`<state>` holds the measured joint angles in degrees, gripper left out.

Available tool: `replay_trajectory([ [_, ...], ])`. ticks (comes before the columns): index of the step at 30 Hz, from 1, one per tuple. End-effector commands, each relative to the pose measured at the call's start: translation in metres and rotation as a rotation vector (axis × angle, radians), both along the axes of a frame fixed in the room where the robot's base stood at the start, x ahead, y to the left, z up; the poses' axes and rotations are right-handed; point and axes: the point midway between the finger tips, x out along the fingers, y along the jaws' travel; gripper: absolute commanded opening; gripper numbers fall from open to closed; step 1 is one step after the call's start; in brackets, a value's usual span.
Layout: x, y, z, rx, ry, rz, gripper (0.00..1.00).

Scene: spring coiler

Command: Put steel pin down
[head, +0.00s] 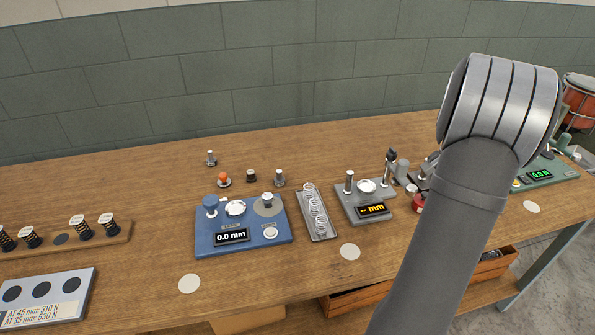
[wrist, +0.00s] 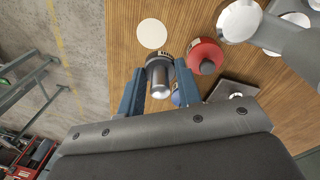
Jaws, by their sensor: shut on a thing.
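In the wrist view, my gripper (wrist: 160,72) has its two blue fingers shut on the steel pin (wrist: 160,82), a shiny metal cylinder with a dark, wider end that bears a small label. The pin is over the wooden bench; I cannot tell whether it touches it. A pale round disc (wrist: 152,34) lies on the bench just beyond the pin. In the head view my arm covers the gripper area, and I cannot make out the held pin there.
A red round part (wrist: 205,56) is close to the right of the fingers. In the head view, a blue gauge (head: 240,240), a tray of springs (head: 317,212) and a grey gauge (head: 354,213) stand mid-bench. Pale discs (head: 350,251) mark the front. Bare wood (head: 130,200) is at left.

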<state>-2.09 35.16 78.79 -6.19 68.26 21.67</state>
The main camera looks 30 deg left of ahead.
Motion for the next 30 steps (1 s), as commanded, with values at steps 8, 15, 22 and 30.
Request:
replay_trajectory([
  [8, 0.001, 0.000, 0.088, 0.000, -0.007, 0.000, 0.05],
  [15, 0.001, 0.000, 0.140, 0.001, -0.004, -0.001, 0.05],
  [22, 0.000, 0.049, 0.137, 0.015, -0.004, 0.091, 0.05],
  [30, -0.012, 0.141, 0.137, 0.043, -0.008, 0.261, 0.05],
])
